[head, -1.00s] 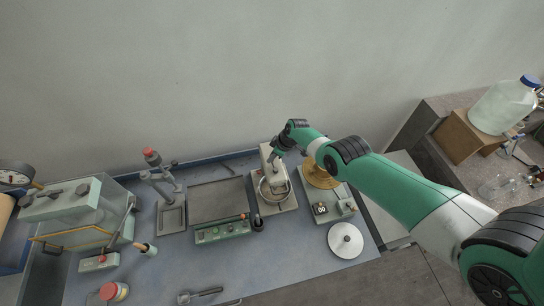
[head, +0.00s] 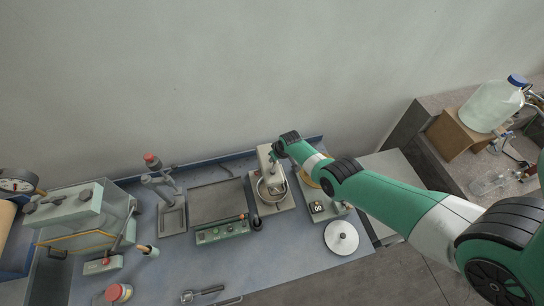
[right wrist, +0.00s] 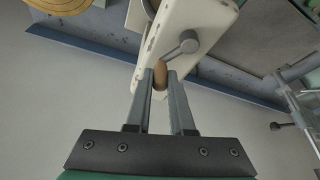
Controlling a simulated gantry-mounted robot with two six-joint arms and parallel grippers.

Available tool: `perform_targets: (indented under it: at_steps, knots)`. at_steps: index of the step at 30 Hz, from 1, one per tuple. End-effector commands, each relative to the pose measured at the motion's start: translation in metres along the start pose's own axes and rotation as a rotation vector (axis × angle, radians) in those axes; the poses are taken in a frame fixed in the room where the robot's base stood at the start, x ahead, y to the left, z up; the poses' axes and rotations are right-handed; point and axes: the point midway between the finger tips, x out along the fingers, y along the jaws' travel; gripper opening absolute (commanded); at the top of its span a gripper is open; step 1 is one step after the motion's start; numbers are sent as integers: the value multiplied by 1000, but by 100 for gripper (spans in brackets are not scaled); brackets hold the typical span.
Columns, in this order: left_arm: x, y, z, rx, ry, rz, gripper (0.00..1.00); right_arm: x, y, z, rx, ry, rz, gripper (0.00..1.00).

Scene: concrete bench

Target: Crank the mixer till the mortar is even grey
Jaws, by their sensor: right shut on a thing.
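The mixer (head: 264,157) stands on the bench with its cream housing upright and a metal bowl (head: 272,189) beneath it. In the right wrist view its housing (right wrist: 206,22) carries a grey crank arm (right wrist: 183,45) with a brown wooden handle (right wrist: 160,74). My right gripper (head: 274,157) is at the mixer's head. In the right wrist view its two fingers (right wrist: 160,76) are closed around the wooden handle. The mortar inside the bowl is too small to judge for colour. My left gripper is not in view.
A control box (head: 222,231) with knobs sits left of the mixer, below a grey tray (head: 217,202). A round silver lid (head: 341,237) lies near the right front.

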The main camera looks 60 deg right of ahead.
Motion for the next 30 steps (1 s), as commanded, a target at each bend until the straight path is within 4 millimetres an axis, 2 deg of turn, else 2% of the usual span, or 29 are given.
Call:
perform_targets:
  at_steps: [14,30]
  knots:
    - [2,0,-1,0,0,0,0,-6,10,16,413,-3,174,0]
    - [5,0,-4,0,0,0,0,-13,11,35,871,-5,364,0]
